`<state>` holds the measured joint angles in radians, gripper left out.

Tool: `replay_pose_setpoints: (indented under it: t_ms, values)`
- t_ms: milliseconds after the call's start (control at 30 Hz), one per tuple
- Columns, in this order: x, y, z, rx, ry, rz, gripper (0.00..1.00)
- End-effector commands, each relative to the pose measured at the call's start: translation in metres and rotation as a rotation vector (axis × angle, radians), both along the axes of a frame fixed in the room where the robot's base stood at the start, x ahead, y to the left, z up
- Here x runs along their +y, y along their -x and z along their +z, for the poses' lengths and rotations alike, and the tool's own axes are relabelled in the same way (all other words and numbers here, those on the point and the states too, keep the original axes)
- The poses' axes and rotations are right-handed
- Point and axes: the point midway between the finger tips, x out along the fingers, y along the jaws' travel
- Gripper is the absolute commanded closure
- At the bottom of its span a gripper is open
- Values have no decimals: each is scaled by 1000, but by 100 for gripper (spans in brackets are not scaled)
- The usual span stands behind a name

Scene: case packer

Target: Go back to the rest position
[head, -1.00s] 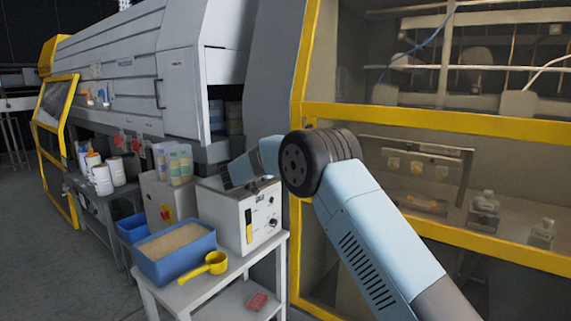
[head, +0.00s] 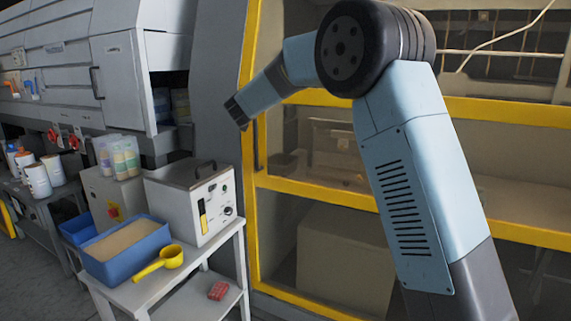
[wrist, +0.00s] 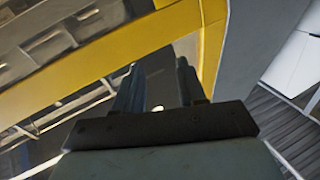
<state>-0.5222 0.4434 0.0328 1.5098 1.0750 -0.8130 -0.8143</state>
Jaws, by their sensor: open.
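My gripper (head: 238,112) is at the end of my raised, bent arm in the head view, pointing down and left. It is in the air above and to the right of the control box, in front of the yellow-framed machine. In the wrist view my gripper (wrist: 158,82) shows two dark fingers spread apart with nothing between them. A yellow frame bar (wrist: 130,48) of the machine crosses behind the fingers in the wrist view.
A white cart (head: 150,292) carries a blue bin of tan grains (head: 125,255), a yellow scoop (head: 160,262) and a control box (head: 190,200). A red item (head: 218,291) lies on its lower shelf. The yellow-framed cabinet (head: 330,195) stands close behind my arm.

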Motion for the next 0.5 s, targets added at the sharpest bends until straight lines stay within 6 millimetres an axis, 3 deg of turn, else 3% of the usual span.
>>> replay_pose_setpoints:
  t_ms: [33,200,500]
  values:
    - [-12,8,14,2,-2,33,60]
    - [-42,36,40,35,-2,155,60]
    - [-95,108,59,158,17,330,60]
